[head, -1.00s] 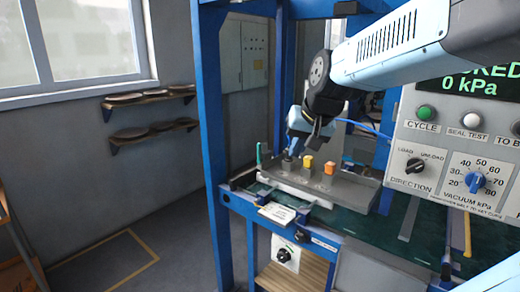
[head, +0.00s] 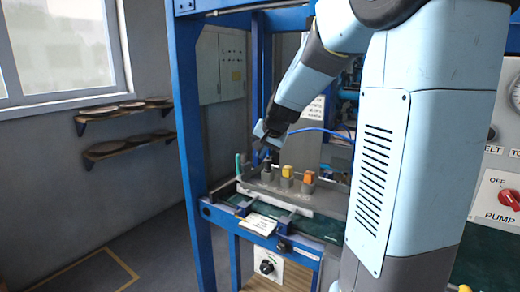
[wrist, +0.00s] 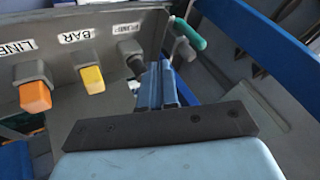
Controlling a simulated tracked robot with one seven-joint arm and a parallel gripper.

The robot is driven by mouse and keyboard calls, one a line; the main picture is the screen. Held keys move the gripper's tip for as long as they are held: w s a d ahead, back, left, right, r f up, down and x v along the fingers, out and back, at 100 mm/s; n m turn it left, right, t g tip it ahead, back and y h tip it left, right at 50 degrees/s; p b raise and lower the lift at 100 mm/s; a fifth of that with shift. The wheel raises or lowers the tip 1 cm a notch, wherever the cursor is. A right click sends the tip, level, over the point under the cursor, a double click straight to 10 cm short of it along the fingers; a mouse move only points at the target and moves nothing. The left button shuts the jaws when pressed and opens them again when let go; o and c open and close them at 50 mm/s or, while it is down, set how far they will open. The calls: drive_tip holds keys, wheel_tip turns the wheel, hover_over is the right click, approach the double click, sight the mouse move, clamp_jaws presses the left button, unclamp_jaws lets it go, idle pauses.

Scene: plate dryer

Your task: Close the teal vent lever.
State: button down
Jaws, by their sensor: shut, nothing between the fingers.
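The teal vent lever (head: 238,164) stands upright at the left end of the grey valve block (head: 278,200) in the head view. In the wrist view its teal handle (wrist: 190,34) lies at the upper right, with a grey part below it. My gripper (wrist: 158,64) is shut and empty. Its fingertips show just left of and below the handle, to the right of a dark knob (wrist: 131,54); whether they touch anything I cannot tell. In the head view my gripper (head: 263,152) is right of the lever, above the dark knob.
A yellow knob (wrist: 92,79) and an orange knob (wrist: 34,96) stand further left in the wrist view, under labels BAR and LINE. A blue frame post (head: 190,150) rises left of the block. My arm hides much of the control panel (head: 497,150).

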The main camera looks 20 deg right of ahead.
sight(238, 165)
drive_tip(key=x, duration=0.6)
drive_tip(key=shift+w+f, duration=0.15)
drive_tip(key=shift+f, duration=0.15)
drive_tip(key=shift+w+a+r, duration=0.15)
drive_tip(key=shift+w+a, duration=0.6)
drive_tip(key=shift+a, duration=0.25)
drive_tip(key=shift+w+a, duration=0.45)
drive_tip(key=shift+w, duration=0.05)
drive_tip(key=shift+a, duration=0.4)
drive_tip(key=shift+d, duration=0.45)
drive_tip(key=shift+w+r, duration=0.1)
drive_tip(key=shift+w, duration=0.05)
drive_tip(key=shift+a+g, duration=0.15)
drive_tip(key=shift+g, duration=0.15)
